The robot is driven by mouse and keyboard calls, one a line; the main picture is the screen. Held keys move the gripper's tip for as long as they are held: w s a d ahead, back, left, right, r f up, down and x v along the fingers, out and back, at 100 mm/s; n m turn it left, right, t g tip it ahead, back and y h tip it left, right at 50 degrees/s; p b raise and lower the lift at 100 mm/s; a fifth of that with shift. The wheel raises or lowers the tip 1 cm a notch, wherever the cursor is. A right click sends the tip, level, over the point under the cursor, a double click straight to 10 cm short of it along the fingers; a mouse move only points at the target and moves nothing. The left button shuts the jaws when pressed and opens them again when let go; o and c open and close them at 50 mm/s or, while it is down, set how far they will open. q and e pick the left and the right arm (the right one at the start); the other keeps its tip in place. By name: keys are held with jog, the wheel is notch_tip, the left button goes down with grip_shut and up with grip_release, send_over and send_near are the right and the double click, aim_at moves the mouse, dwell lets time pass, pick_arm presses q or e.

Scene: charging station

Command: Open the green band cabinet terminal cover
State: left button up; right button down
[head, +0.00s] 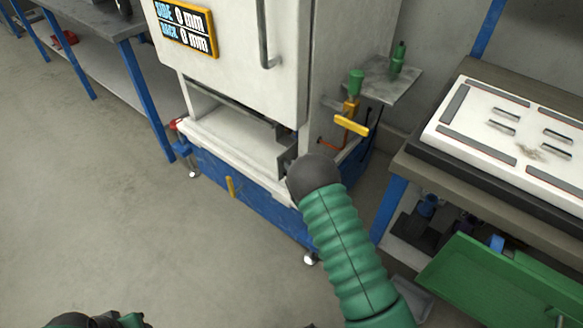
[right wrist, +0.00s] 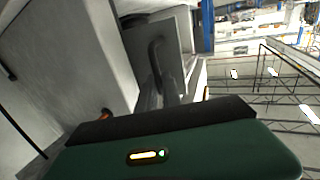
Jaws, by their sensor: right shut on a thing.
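The white cabinet (head: 245,70) stands on a blue wheeled base in the head view. I see no green band on it. A small grey cover panel (head: 283,138) stands out from the cabinet's lower opening, at its right end. My right gripper (head: 288,166) is at this panel, partly hidden behind my dark wrist. In the right wrist view the grey panel (right wrist: 183,32) carries a dark curved handle (right wrist: 156,62). My right gripper (right wrist: 170,95) is shut on this handle, though the fingertips are hard to make out.
A yellow lever (head: 351,126) and a small grey shelf (head: 390,80) stick out from the cabinet's right side. A workbench with a white panel (head: 515,135) and an open green drawer (head: 490,285) stand at right. The floor (head: 110,190) at left is clear.

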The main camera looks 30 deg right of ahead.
pick_arm(q)
jog(key=shift+s+d+r, duration=0.2)
jog(key=shift+s+r, duration=0.05)
pick_arm(e)
jog(key=shift+s+d+r, duration=0.2)
jog(key=shift+s+d, duration=0.2)
jog(key=shift+d, duration=0.25)
jog(key=c, duration=1.8)
grip_release()
pick_arm(q)
jog(key=shift+w+d, duration=0.1)
jog(key=shift+d, duration=0.05)
pick_arm(e)
jog(key=shift+o, duration=1.3)
jog(key=shift+d+f, duration=0.1)
jog(key=shift+s+p, duration=0.1)
jog(key=shift+p, duration=0.2)
pick_arm(q)
jog(key=shift+w+p+v, duration=0.25)
jog(key=shift+p+v, duration=0.65)
jog(key=shift+v, duration=0.1)
pick_arm(e)
jog(key=s, duration=1.6)
jog(key=shift+s+f, duration=0.15)
jog(key=shift+s, duration=0.2)
